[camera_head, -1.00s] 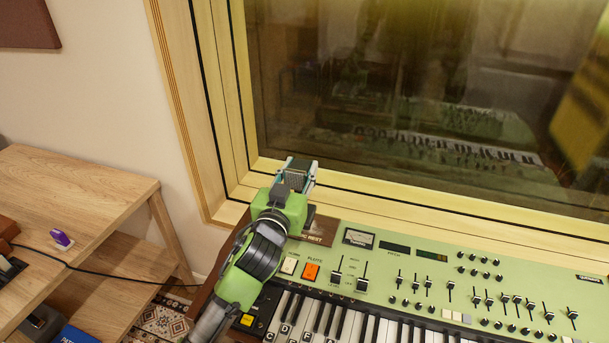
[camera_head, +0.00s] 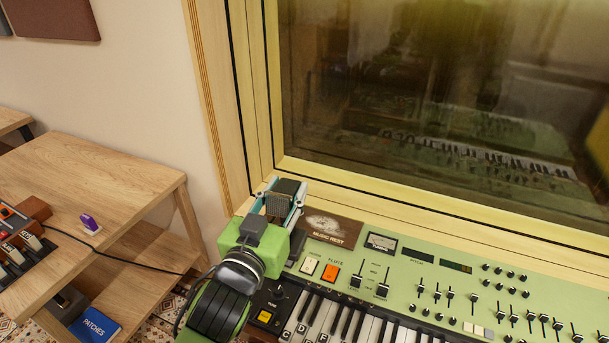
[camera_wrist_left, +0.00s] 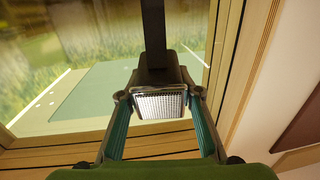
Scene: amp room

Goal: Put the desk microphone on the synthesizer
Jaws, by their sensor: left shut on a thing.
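The green synthesizer (camera_head: 420,286) stands below the window, with its keys toward me. My left gripper (camera_head: 284,196) is over its far left corner, by the window frame. It is shut on the desk microphone (camera_head: 279,206), whose grey mesh head shows between the fingers. In the left wrist view the mesh head (camera_wrist_left: 160,104) sits between the two teal fingers, and a dark part of the microphone (camera_wrist_left: 154,40) extends up away from it. Whether the microphone touches the synthesizer is hidden by my gripper. My right gripper is in neither view.
A wooden desk (camera_head: 120,190) stands at left with a small purple object (camera_head: 90,222) and an orange-and-black device (camera_head: 20,240). A blue patches box (camera_head: 95,325) is below. The window (camera_head: 440,100) and its frame lie close behind the synthesizer. A dark music rest plate (camera_head: 330,228) is right of my gripper.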

